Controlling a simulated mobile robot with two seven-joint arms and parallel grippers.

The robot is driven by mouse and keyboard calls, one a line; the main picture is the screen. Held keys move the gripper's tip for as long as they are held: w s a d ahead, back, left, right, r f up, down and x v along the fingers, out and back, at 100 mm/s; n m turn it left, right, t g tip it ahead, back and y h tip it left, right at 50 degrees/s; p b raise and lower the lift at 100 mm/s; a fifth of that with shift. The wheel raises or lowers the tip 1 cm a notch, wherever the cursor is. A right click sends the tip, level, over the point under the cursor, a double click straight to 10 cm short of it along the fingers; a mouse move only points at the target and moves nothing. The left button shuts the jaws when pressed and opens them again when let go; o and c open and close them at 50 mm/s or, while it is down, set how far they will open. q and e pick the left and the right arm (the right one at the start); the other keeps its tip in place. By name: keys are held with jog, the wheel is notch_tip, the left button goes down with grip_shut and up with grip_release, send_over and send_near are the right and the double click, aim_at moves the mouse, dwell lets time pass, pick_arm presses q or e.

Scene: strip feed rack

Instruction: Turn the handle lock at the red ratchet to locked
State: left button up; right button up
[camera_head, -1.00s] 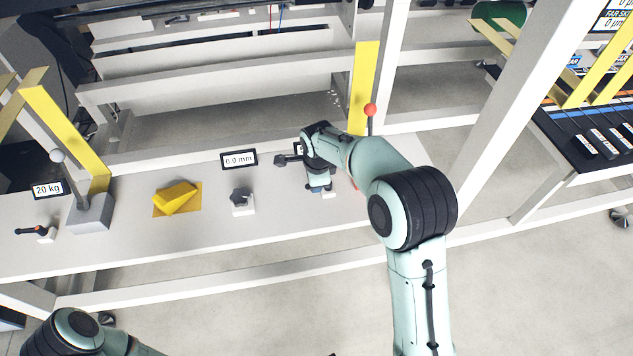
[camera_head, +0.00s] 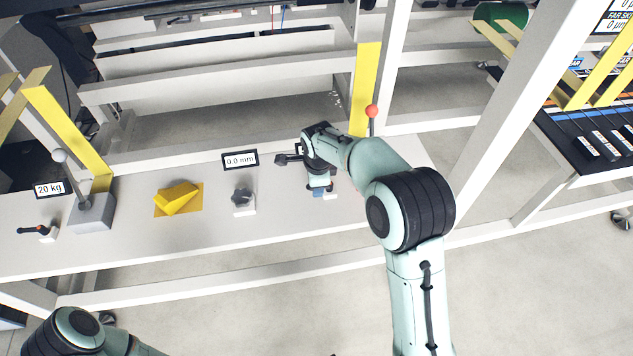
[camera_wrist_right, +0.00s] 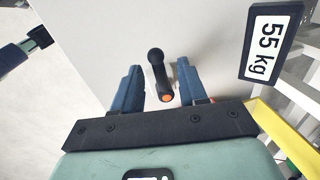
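The red ratchet shows in the head view as a lever with a red ball (camera_head: 372,111), standing behind my right forearm; its base is hidden. The handle lock shows in the right wrist view as a black handle (camera_wrist_right: 157,69) with an orange button at its near end. My right gripper (camera_wrist_right: 155,88) is open, with one blue finger on each side of the handle. A gap shows between the handle and each finger. In the head view this gripper (camera_head: 319,190) points down at the bench, and my wrist hides the handle.
A "55 kg" label (camera_wrist_right: 268,42) and a yellow upright (camera_wrist_right: 285,140) are close beside the right gripper. On the bench are a star knob (camera_head: 243,200), a yellow block (camera_head: 177,197), a grey-ball lever (camera_head: 60,156) and another small handle (camera_head: 35,230).

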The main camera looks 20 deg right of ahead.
notch_tip(320, 180, up, 13)
jog(key=s, duration=0.2)
jog(key=shift+s+a+p, duration=0.25)
jog(key=shift+a+p, duration=0.1)
jog(key=shift+a, duration=0.05)
dwell(0.3)
